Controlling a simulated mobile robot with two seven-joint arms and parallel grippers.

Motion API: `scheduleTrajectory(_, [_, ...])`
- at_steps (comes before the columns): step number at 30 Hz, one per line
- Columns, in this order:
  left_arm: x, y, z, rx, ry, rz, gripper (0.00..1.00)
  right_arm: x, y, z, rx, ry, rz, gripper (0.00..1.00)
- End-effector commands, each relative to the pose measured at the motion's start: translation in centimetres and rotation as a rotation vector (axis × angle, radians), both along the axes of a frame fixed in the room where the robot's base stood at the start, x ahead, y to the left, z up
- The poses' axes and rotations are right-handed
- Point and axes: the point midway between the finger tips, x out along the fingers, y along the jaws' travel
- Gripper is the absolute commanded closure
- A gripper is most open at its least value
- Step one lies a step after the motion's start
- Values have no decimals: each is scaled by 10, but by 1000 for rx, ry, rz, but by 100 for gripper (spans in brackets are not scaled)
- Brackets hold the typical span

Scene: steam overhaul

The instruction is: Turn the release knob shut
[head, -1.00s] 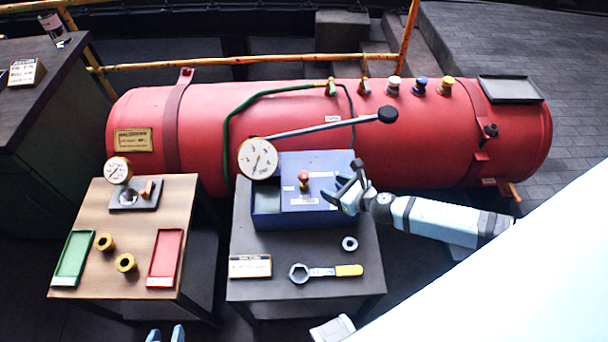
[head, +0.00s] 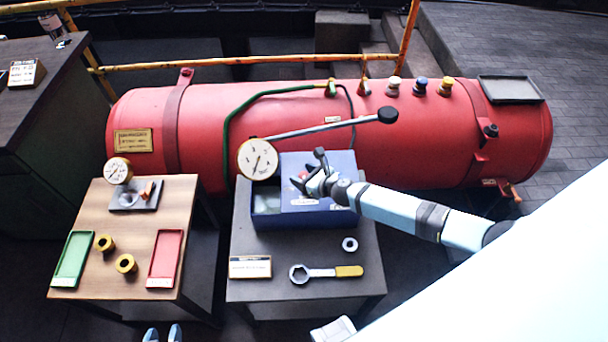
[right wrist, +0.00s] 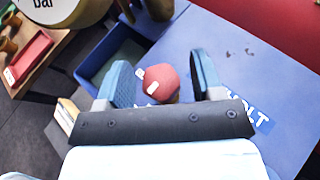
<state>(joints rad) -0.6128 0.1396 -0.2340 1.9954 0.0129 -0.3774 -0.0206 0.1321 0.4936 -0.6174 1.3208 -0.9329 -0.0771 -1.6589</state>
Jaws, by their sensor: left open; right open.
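The release knob is a round red knob with white marks (right wrist: 160,84) on the blue pump box (right wrist: 235,60). In the right wrist view it lies between the two fingers of my open right gripper (right wrist: 160,80), with room on both sides. A pressure gauge (head: 258,158) with a white face stands at the box's back left corner. My left gripper (head: 163,334) shows only its fingertips at the bottom edge, open and empty.
A long grey lever with a black end (head: 387,115) reaches out above the box's back. A spanner (head: 325,273), a nut (head: 350,244) and a label plate (head: 250,267) lie in front. A wooden table (head: 125,210) stands left, the red boiler (head: 240,110) behind.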

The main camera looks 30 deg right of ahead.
Motion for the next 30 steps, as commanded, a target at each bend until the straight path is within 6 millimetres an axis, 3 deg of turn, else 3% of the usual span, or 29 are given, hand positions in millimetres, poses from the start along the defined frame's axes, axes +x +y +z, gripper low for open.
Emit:
scheduleTrajectory(2, [0,0,0,0,1,0,57,0,0,0,0,0,0,41])
scheduleTrajectory(8, [-1,0,-1,0,2,-1,57,0,0,0,0,0,0,87])
scheduleTrajectory(20, [-2,-1,1,0,5,-1,57,-1,0,1,0,0,-60,88])
scheduleTrajectory(30, [-2,-1,11,0,5,-1,57,-1,2,2,3,1,-310,88])
